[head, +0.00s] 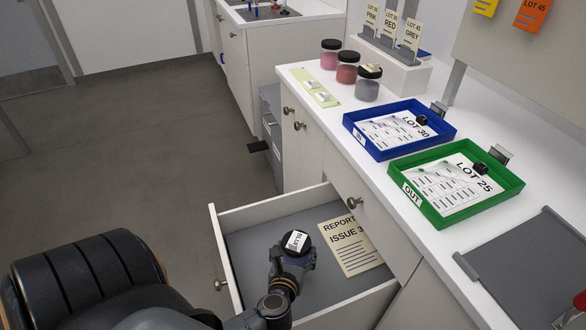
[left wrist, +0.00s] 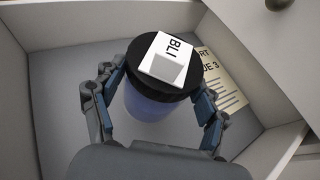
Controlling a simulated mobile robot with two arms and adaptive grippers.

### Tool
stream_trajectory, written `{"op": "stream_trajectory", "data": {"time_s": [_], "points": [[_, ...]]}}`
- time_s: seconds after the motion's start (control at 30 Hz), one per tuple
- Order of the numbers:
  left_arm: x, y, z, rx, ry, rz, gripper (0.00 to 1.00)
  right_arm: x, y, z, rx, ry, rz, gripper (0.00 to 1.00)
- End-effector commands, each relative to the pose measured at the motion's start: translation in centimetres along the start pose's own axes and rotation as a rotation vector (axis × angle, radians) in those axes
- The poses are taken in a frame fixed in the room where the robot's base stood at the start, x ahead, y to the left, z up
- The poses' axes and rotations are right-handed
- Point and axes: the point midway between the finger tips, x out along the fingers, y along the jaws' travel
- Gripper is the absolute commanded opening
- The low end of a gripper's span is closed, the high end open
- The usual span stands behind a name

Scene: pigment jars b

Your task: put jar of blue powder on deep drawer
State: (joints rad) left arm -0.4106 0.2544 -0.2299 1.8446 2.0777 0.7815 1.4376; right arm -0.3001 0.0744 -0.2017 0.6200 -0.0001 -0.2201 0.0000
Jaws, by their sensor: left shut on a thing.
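The jar of blue powder (left wrist: 152,103) has a black lid with a white label that reads partly "BLU". In the left wrist view my left gripper (left wrist: 155,115) has its fingers on both sides of the jar and is shut on it. In the head view the jar (head: 297,243) and my left gripper (head: 292,258) are over the open deep drawer (head: 240,242), inside its outline. The jar looks upright. I cannot tell whether its base touches the drawer floor. My right gripper is not in view.
A paper reading "REPORT ISSUE 3" (head: 350,247) lies in the drawer beside the jar. On the counter stand pink (head: 330,60), red (head: 346,74) and grey (head: 367,90) jars, a blue tray (head: 378,153) and a green tray (head: 447,212). A dark grey mat (head: 525,270) lies at right.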

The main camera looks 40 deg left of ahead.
Motion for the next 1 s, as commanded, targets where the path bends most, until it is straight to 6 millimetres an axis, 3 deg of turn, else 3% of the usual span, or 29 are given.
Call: {"op": "stream_trajectory", "data": {"time_s": [0.3,0.4,0.9,0.93,1.0], "points": [[3.0,1.1,-1.7,0.002,-0.003,0.000,0.28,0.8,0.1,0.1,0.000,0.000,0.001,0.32],[3.5,1.0,-3.5,0.002,0.000,0.000,0.28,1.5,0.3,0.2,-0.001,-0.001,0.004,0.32],[4.0,1.0,-4.7,-0.001,-0.001,0.001,0.28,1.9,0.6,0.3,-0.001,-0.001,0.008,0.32],[4.0,1.0,-4.8,-0.001,0.000,0.001,0.75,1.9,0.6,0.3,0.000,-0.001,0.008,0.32],[4.0,1.0,-4.7,-0.001,0.000,0.001,0.90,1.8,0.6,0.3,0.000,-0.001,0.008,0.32]]}}
